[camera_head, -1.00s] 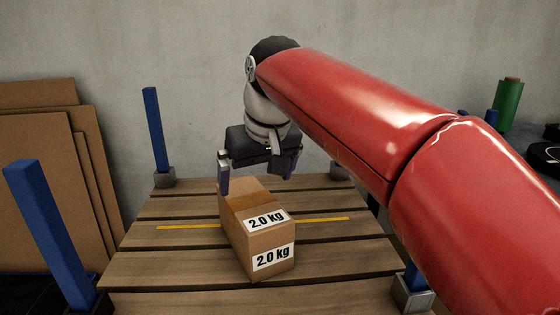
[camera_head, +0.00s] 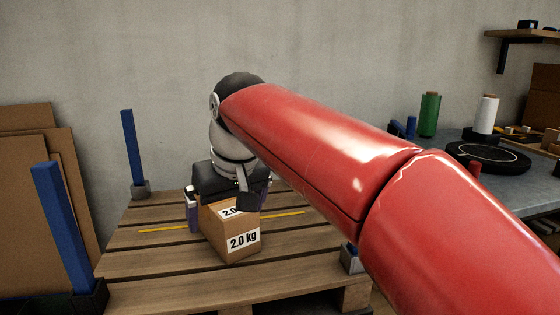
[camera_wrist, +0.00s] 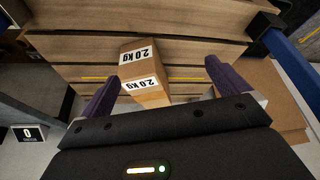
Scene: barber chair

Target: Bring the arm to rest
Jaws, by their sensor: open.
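A brown cardboard box (camera_head: 230,243) with white "2.0 kg" labels stands on a wooden pallet (camera_head: 150,262), over a yellow line. In the head view my gripper (camera_head: 228,205) hides the box's rear and much of its top. One finger shows left of the box. In the wrist view the box (camera_wrist: 143,66) lies between the directions of the two purple fingers of my gripper (camera_wrist: 163,72), with a gap on each side. My gripper is open and holds nothing. The depth between fingertips and box is hard to tell. My red arm reaches in from the right.
Blue posts (camera_head: 62,225) stand at the pallet's corners. Cardboard sheets (camera_head: 25,200) lean against the wall at left. A grey table (camera_head: 400,160) at right holds a green spool (camera_head: 429,115), a white spool (camera_head: 486,114) and a black round plate (camera_head: 482,157). Bare slats surround the box.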

